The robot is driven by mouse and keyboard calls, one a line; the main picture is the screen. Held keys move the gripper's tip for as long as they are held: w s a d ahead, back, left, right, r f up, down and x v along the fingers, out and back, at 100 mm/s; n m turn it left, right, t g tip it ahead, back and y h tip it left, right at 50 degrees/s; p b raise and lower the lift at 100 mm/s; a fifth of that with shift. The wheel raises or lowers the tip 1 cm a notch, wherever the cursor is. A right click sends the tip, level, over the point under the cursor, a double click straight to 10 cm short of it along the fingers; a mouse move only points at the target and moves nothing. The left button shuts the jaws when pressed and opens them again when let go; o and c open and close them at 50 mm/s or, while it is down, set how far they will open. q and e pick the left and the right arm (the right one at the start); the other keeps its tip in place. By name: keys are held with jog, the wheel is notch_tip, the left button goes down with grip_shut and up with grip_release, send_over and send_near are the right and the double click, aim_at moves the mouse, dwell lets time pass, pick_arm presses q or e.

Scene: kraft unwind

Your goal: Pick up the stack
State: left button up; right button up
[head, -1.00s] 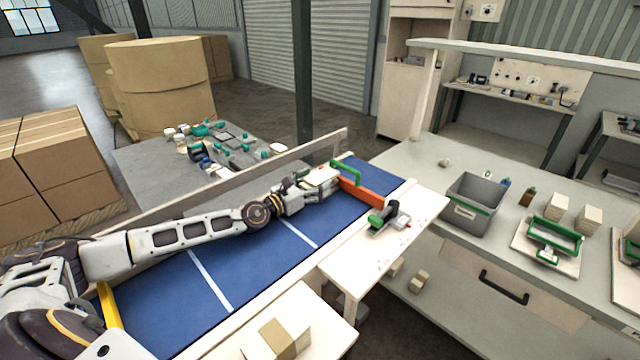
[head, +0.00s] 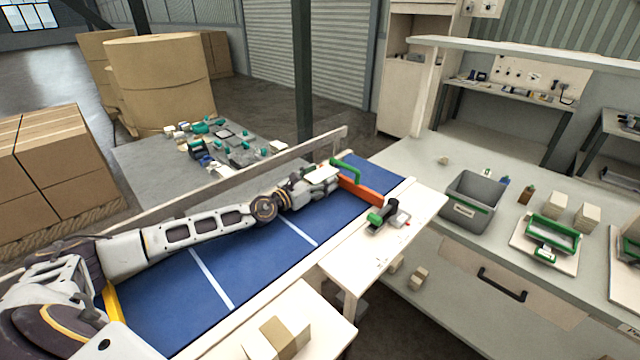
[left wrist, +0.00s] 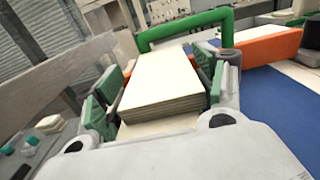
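The stack (left wrist: 160,85) is a block of thin cream sheets, seen close in the left wrist view. In the head view it shows as a pale slab (head: 322,174) at the far end of the blue conveyor belt (head: 265,255). My left gripper (left wrist: 160,92) has green-padded fingers on both sides of the stack, and the pads appear to touch its sides. The stack's underside is hidden, so I cannot tell its height over the belt. My right gripper is not in view.
An orange bar (head: 361,190) and a green frame (head: 347,170) stand just beyond the stack. A side rail (head: 240,178) runs along the belt's far side. A white side table (head: 385,250) holds a green-and-black tool (head: 383,219). A grey bin (head: 472,203) stands on the right bench.

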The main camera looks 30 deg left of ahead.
aim_at(320, 173)
pick_arm(q)
jog(key=c, duration=0.8)
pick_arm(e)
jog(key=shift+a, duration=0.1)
pick_arm(q)
jog(key=shift+r, duration=0.1)
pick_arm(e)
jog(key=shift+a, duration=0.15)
pick_arm(q)
jog(key=shift+r, duration=0.1)
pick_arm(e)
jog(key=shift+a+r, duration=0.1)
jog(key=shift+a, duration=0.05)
pick_arm(q)
jog(key=shift+r, duration=0.2)
notch_tip(320, 173, up, 16)
jog(key=p, duration=0.6)
jog(key=shift+p, duration=0.3)
jog(key=shift+c, duration=0.2)
jog(key=shift+r, duration=0.65)
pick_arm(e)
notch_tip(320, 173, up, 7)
